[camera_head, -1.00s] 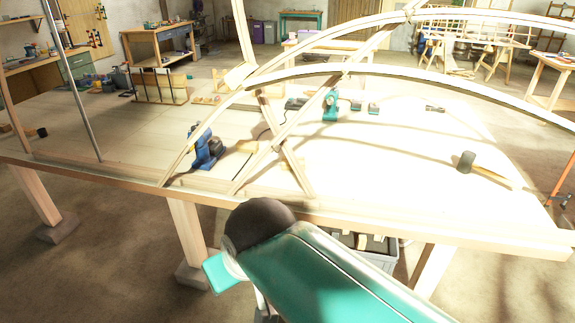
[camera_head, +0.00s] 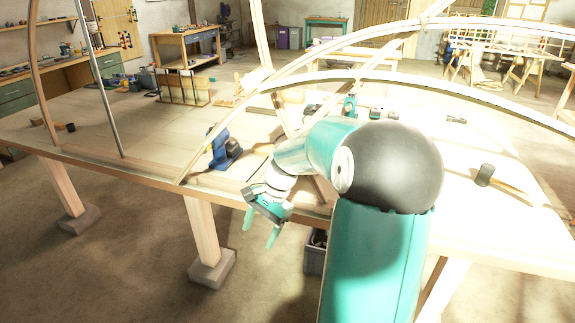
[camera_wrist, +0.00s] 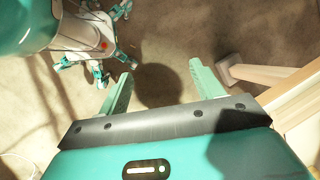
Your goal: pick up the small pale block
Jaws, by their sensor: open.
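I cannot make out the small pale block with certainty. Small pale wooden pieces (camera_head: 222,102) lie toward the back of the table, too small to tell apart. My gripper (camera_head: 260,230) hangs just in front of the table's near edge, over the floor, fingers pointing down. It is open and empty, its two teal fingers apart. The wrist view shows the same open gripper (camera_wrist: 161,76) with only floor between the fingers. My arm hides the middle of the tabletop in the head view.
The long table (camera_head: 120,165) carries bent laths (camera_head: 370,76) arching over it. A blue tool (camera_head: 222,150) stands near the front edge, and a mallet (camera_head: 486,174) lies at right. A grey bin (camera_head: 314,256) sits below. A table leg (camera_wrist: 270,75) is right of my fingers.

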